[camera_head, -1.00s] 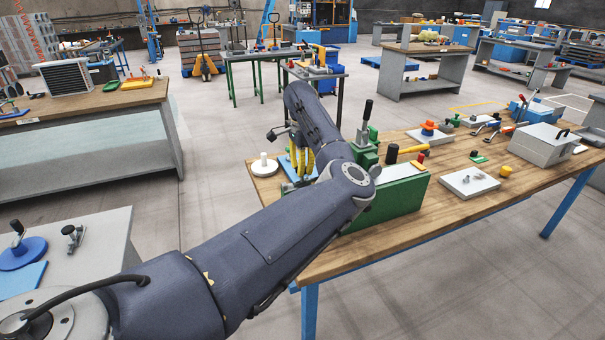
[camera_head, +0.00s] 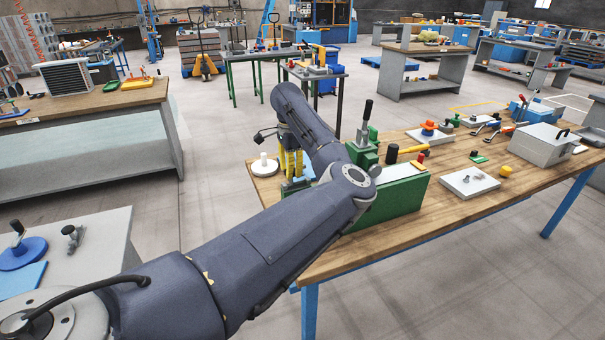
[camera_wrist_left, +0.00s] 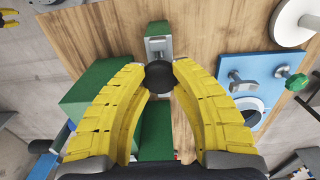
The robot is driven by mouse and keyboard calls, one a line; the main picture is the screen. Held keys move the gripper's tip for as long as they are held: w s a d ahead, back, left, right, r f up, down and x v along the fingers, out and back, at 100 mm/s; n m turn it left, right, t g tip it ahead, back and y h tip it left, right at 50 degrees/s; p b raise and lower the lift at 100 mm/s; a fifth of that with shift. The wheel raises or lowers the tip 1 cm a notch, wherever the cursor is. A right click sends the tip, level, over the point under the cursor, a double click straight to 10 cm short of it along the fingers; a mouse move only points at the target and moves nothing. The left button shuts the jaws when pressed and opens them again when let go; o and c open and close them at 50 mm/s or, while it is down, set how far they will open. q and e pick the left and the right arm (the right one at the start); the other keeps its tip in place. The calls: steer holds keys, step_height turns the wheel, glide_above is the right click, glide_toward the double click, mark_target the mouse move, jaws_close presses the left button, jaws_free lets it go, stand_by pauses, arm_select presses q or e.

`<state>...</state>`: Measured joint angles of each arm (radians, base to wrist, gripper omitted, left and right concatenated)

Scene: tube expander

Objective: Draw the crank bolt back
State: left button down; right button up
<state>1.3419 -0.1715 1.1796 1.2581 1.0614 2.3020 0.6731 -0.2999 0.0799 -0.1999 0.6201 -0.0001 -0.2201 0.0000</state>
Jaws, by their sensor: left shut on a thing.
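My left gripper (camera_head: 290,163) shows in the head view at the left end of the green tube expander (camera_head: 400,198), partly hidden by my own arm. In the left wrist view, the two yellow fingers of this gripper (camera_wrist_left: 160,70) are shut on a round black knob (camera_wrist_left: 159,79), which looks like the crank bolt's knob. A grey metal bracket (camera_wrist_left: 158,48) with a green top stands just past the knob. Green machine parts (camera_wrist_left: 100,100) lie left of and below the knob. The bolt's shaft is hidden. My right gripper is in neither view.
The wooden bench top (camera_head: 328,264) carries a white round piece (camera_head: 263,166) near the gripper. A blue plate (camera_wrist_left: 253,68) with metal fittings lies right of the fingers. A black-handled lever (camera_head: 367,112) rises from the machine. Small plates and a grey box (camera_head: 543,145) stand further right.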

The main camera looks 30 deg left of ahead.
arm_select(q)
steer(key=c, duration=0.9)
jaws_free()
steer(key=shift+r, duration=0.1)
steer(key=shift+r, duration=3.4)
